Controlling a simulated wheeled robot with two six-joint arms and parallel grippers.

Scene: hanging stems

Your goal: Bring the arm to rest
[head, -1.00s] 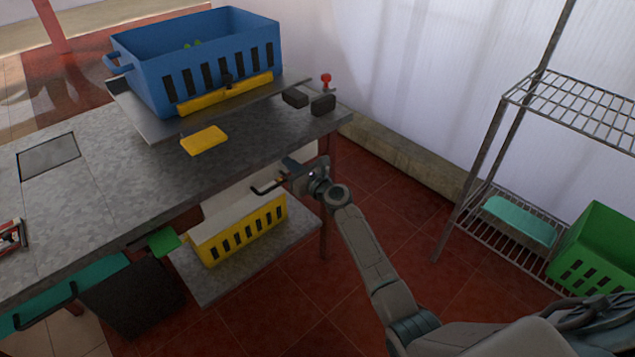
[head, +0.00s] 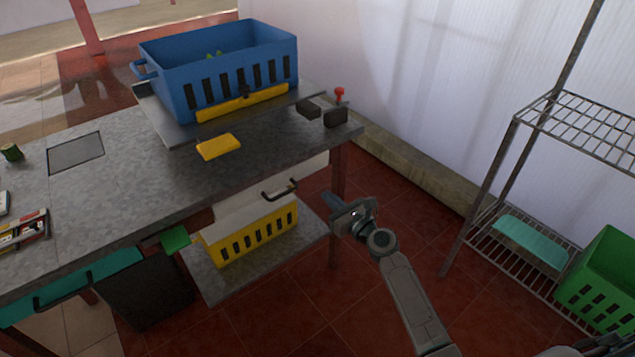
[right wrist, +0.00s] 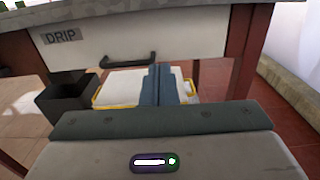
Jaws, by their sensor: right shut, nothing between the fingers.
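My right gripper (head: 334,203) is shut and empty in the head view. It hangs in free air just off the right end of the grey workbench (head: 240,160), lower than its top. In the right wrist view the closed dark fingers (right wrist: 158,85) point toward the bench's drawer front marked DRIP (right wrist: 170,45). The drawer has a black handle (right wrist: 128,61), and the fingers look apart from it. The same handle shows in the head view (head: 279,190). My left gripper is not in view.
A blue crate (head: 215,75) stands on a raised tray on the bench. A yellow crate (head: 258,235) is on the lower shelf, beside a black bin (head: 145,290). A wire rack (head: 580,125) with a green crate (head: 605,275) stands at the right. Red floor between is clear.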

